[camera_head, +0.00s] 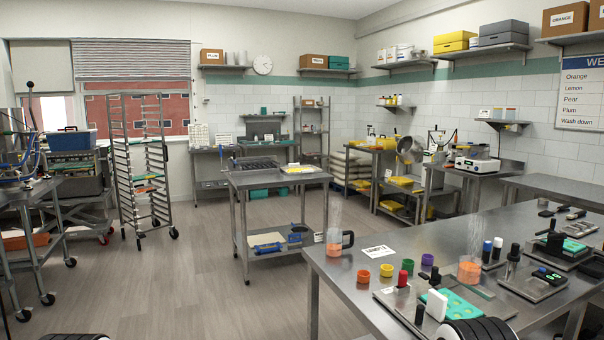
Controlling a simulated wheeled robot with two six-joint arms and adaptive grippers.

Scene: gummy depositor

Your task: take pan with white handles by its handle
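I cannot clearly make out a pan with white handles in the head view. A round silver metal vessel (409,150) stands tilted at the back right, among equipment by the tiled wall. It is too small to tell whether it has white handles. Neither of my grippers can be made out. Only dark ribbed shapes show at the bottom edge, at the left and the right, and no fingertips are visible.
A steel table (345,270) at the front right holds jugs, coloured cups and small devices. A steel cart (240,181) with dark trays stands mid-room. A tall rack (115,150) and a workbench (28,190) are at the left. Floor (170,285) at the front left is clear.

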